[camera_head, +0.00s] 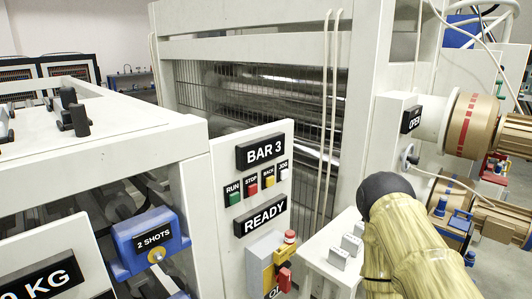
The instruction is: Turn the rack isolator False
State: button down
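No label reading "rack isolator" is legible. A grey switch box (262,262) with a yellow plate sits low on the white BAR 3 panel (226,180). It has a red-topped part (290,237) at its upper right and a red handle (284,279) at its right side. A small black sign (271,292) below it is partly hidden and cut by the bottom edge, and only an "O" shows clearly. I cannot tell the switch position for certain. My gripper is not in view.
A yellowish, wrinkled, sleeve-like form with a dark rounded end (384,187) fills the lower right, just right of a white ledge with grey blocks (346,245). RUN, STOP, BACK and JOG buttons (268,176) sit above. A blue 2 SHOTS box (148,240) stands left.

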aim_at(284, 276)
jog(key=z, duration=1.15)
jog(key=k, duration=0.35)
jog(key=u, duration=0.85)
